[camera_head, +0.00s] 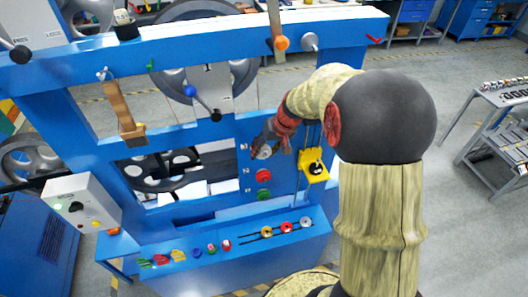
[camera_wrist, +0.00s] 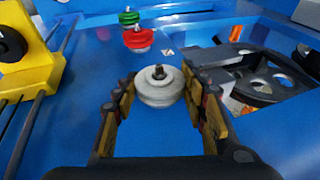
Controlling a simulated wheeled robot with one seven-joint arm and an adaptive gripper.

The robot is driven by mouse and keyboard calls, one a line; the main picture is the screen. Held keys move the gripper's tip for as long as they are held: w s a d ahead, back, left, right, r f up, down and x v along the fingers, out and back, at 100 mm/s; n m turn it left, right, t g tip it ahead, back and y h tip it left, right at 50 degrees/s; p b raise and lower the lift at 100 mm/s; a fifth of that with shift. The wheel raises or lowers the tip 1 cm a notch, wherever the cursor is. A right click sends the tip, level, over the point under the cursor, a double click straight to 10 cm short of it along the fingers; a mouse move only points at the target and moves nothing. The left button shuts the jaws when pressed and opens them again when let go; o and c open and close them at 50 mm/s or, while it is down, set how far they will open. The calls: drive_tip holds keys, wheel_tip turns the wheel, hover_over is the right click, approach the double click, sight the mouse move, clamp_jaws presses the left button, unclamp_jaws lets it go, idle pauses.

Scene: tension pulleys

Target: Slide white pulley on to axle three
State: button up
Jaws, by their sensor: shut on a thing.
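The white pulley (camera_wrist: 160,92) is between the two fingers of my gripper (camera_wrist: 162,100) in the wrist view. A dark axle tip (camera_wrist: 159,72) shows at the pulley's centre. How far the pulley sits along the axle cannot be told. In the head view the white pulley (camera_head: 263,153) shows at the blue panel (camera_head: 228,160), above the red and green ones, with my gripper (camera_head: 270,143) at it. The red pulley (camera_head: 263,176) and green pulley (camera_head: 263,195) sit on the panel below; the wrist view shows the red (camera_wrist: 137,38) and green (camera_wrist: 129,17) too.
A yellow block (camera_head: 314,165) on dark rods stands right of the pulleys, at the left in the wrist view (camera_wrist: 30,50). A spoked wheel (camera_wrist: 270,75) lies beyond the right finger. Several coloured parts and ring-like pieces (camera_head: 285,227) rest on the blue ledge below.

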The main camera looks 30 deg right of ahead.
drive_tip(key=shift+w+d+r, duration=0.1)
drive_tip(key=shift+w+r, duration=0.1)
drive_tip(key=shift+r, duration=0.05)
drive_tip(key=o, duration=0.8)
drive_tip(key=shift+o, duration=0.5)
drive_tip(key=shift+w+f, duration=0.1)
drive_tip(key=shift+w, duration=0.05)
drive_tip(key=o, duration=0.4)
drive_tip(key=shift+f, duration=0.1)
drive_tip(key=shift+c, duration=0.2)
drive_tip(key=shift+o, duration=1.2)
drive_tip(key=shift+s+d+r+p, duration=0.15)
drive_tip(key=shift+d+r+p, duration=0.4)
drive_tip(key=shift+r, duration=0.9)
drive_tip(key=shift+s+d+r+p, duration=0.25)
drive_tip(key=shift+r+p, duration=0.45)
drive_tip(key=shift+r, duration=0.75)
drive_tip(key=shift+s+d+r+p, duration=0.1)
drive_tip(key=shift+d+r+p, duration=0.45)
drive_tip(key=shift+r, duration=0.9)
drive_tip(key=shift+a, duration=0.15)
